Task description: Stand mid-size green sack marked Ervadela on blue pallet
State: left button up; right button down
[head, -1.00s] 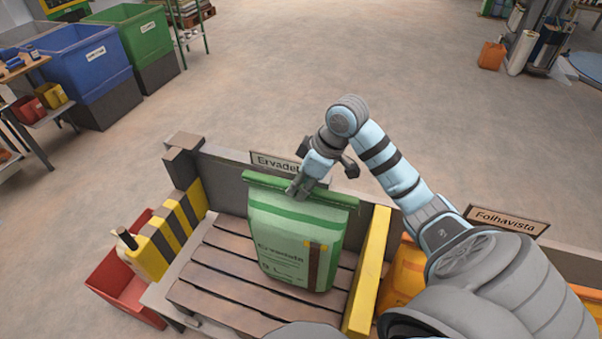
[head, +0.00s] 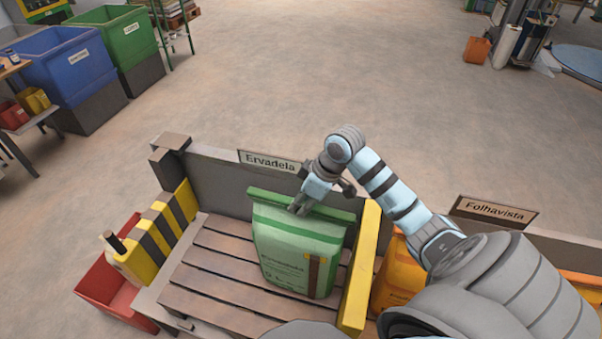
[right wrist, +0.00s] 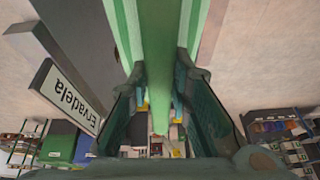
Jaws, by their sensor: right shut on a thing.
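The green sack marked Ervadela (head: 295,258) stands nearly upright over the slatted brown platform (head: 215,285) of the bay. Whether its base touches the slats I cannot tell. My right gripper (head: 302,204) is shut on the sack's top edge, near its middle. In the right wrist view the sack's green top (right wrist: 158,60) runs between the fingers of the right gripper (right wrist: 165,100). My left gripper is out of view. No blue pallet shows.
A grey back wall with the Ervadela sign (head: 270,162) stands behind the sack. A yellow post (head: 358,270) is close on its right, a striped yellow-black barrier (head: 160,232) to the left. An orange sack (head: 400,275) lies beyond the post. Open floor extends behind.

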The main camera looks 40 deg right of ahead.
jog(key=shift+r, duration=0.1)
jog(key=c, duration=1.4)
grip_release()
jog(key=shift+s, duration=0.1)
jog(key=v, duration=1.2)
